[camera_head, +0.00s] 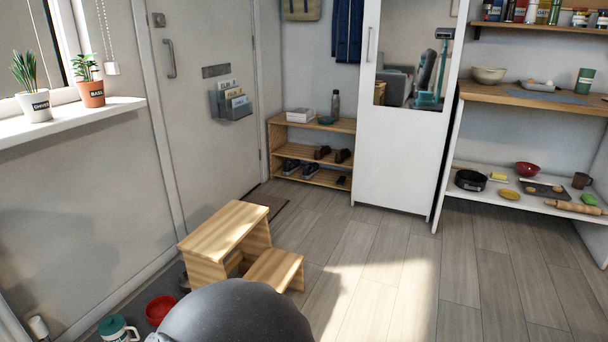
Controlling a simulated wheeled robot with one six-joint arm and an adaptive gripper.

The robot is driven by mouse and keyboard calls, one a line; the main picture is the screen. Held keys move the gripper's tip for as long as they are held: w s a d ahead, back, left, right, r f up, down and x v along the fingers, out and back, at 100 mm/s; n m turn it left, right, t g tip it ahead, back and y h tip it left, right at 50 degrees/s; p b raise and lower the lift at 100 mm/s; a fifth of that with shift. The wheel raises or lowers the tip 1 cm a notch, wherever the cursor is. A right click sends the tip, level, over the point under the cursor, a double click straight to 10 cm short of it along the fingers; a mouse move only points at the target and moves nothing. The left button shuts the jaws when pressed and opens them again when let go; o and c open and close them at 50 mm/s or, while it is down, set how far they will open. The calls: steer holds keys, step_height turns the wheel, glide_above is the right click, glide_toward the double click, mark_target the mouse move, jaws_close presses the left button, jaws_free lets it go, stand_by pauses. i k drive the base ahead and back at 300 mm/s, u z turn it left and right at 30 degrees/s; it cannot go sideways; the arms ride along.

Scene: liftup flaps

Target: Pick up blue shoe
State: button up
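A wooden shoe rack (277,153) stands against the back wall between the door and the white cabinet. On its lowest shelf sits a pair of dark shoes, a left one (290,167) and a right one (310,170), side by side. They look dark bluish with pale soles, but they are small and shaded, so I cannot be sure of the blue. A brown pair, one shoe (322,153) and the other (342,156), rests on the shelf above. My gripper is not in view. A rounded dark grey part at the bottom seems to be mine.
A wooden step stool (226,229) stands front left, between me and the door side. A red bowl (160,308) and a teal-lidded mug (117,328) are low at the left. The white cabinet (396,160) stands right of the rack. The wooden floor (375,262) in the middle is clear.

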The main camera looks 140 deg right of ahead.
mark_target(310, 170)
steer(key=z, duration=4.95)
steer(key=k, duration=0.25)
steer(key=z, duration=0.75)
steer(key=i, duration=2)
steer(key=z, duration=0.15)
steer(key=i, duration=1.85)
steer(key=u, duration=0.75)
steer(key=i, duration=1.15)
steer(key=u, duration=1.05)
